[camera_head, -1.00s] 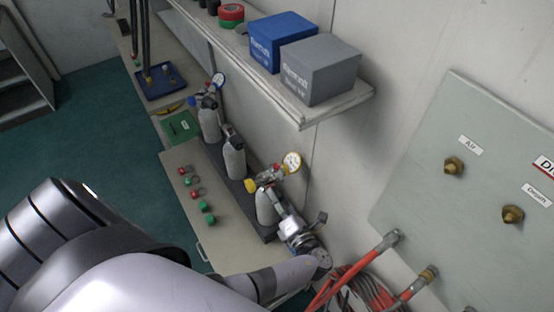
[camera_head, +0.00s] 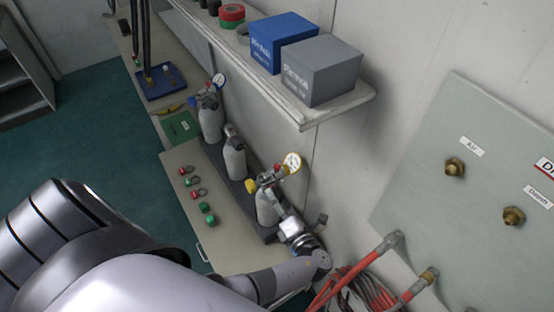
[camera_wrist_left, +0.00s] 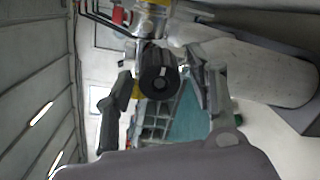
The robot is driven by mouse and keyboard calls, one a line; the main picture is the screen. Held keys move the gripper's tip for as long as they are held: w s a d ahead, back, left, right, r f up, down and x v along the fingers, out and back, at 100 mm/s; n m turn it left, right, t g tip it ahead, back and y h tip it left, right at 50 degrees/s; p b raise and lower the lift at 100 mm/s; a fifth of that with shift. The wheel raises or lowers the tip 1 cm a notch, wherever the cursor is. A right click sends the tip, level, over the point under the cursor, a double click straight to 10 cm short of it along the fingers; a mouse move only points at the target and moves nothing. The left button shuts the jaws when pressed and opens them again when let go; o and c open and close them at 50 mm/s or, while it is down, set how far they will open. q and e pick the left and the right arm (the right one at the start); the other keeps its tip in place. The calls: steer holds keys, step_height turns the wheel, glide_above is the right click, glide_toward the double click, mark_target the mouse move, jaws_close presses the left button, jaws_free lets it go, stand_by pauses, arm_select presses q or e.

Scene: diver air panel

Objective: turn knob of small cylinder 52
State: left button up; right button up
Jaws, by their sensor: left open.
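The nearest small cylinder (camera_head: 265,211) is pale grey and stands upright in a dark rack, with a yellow-and-red fitting (camera_head: 262,183) and a round gauge (camera_head: 292,163) on top. Its number cannot be read. My left gripper (camera_head: 275,198) is beside the top of this cylinder, partly hiding it. In the left wrist view, a black ribbed knob (camera_wrist_left: 158,78) lies between the open fingers of my left gripper (camera_wrist_left: 160,68). Gaps show on both sides of the knob, at least in part. The cylinder body (camera_wrist_left: 265,72) lies to the right. My right gripper is not in view.
Two more cylinders (camera_head: 234,158) stand farther along the dark rack (camera_head: 252,213). A shelf (camera_head: 330,108) with blue and grey boxes overhangs the wall side. Red hoses (camera_head: 345,285) and a wall panel (camera_head: 420,190) are at right. Small red and green parts lie on the bench.

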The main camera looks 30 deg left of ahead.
arm_select(q)
steer(key=v, duration=0.7)
steer(key=shift+s+d, duration=0.15)
steer(key=shift+d, duration=0.1)
stand_by(0.3)
